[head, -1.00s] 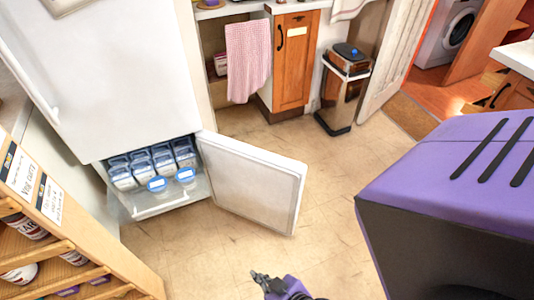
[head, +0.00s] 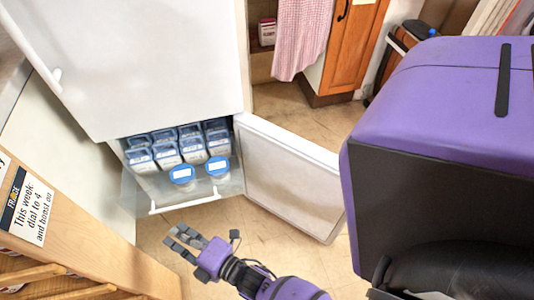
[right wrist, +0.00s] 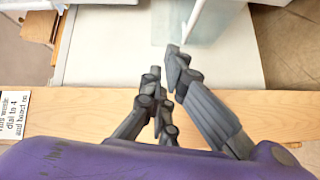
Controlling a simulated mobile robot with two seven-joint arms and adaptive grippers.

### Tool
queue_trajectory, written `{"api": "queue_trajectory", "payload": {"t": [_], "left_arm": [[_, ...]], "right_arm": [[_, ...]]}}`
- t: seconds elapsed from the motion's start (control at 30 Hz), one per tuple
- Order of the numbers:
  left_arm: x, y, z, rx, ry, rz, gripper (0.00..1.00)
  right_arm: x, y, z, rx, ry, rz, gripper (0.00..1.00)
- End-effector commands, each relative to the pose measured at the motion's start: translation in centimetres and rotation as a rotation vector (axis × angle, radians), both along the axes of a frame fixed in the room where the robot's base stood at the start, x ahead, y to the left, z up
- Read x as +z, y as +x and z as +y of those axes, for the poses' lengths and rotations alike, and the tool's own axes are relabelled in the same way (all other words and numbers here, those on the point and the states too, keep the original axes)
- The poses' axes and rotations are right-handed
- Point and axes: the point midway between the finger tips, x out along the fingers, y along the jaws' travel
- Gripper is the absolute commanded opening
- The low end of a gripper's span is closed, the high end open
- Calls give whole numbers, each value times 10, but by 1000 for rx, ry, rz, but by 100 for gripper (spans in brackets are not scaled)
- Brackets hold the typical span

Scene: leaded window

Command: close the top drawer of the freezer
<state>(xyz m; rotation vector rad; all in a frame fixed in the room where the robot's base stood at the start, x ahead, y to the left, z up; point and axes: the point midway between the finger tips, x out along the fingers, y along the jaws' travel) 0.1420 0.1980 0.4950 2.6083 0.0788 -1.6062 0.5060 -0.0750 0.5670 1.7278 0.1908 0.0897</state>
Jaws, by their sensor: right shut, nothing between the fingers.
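The freezer (head: 120,70) is a white cabinet with its lower door (head: 290,180) swung open to the right. Its top drawer (head: 200,199) is clear, with a white front edge, and sticks out of the opening. Several blue-lidded containers fill it. A pale translucent part, apparently the drawer (right wrist: 178,25), shows at the top of the right wrist view. My right gripper (head: 176,237) is shut and empty, just in front of and below the drawer front, apart from it. It also shows in the right wrist view (right wrist: 164,62). My left gripper is out of view.
A wooden shelf unit (head: 90,240) with a paper sign stands close on the left. The open door limits room on the right. Tiled floor (head: 215,225) lies clear between them. A wooden cupboard (head: 350,45) and a pink towel (head: 300,35) are behind.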

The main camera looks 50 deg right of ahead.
Motion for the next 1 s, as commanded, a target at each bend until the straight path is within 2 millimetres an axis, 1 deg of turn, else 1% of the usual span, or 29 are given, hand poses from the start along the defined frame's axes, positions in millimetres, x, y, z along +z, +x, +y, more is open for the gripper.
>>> {"api": "queue_trajectory", "payload": {"t": [0.03,0.1,0.17,0.27,0.37,0.47,0.6,0.77,0.8,0.9,1.0], "left_arm": [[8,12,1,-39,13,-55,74],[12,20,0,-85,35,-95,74],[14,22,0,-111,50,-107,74],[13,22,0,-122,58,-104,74],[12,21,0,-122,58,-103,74],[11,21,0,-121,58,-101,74],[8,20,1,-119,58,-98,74],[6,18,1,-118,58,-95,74],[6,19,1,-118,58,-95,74],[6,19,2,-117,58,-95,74],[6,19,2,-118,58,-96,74]], "right_arm": [[4,-2,2,10,-58,-33,0],[10,-2,3,16,-115,-67,0],[11,-1,3,16,-141,-77,0],[12,6,5,17,-155,-81,0],[11,19,8,18,-155,-80,0],[11,39,11,17,-152,-81,0],[11,69,17,18,-154,-80,0],[10,101,23,17,-152,-77,0],[10,106,16,17,-156,-76,0],[10,117,8,16,-154,-77,0],[10,124,3,16,-153,-77,0]]}}
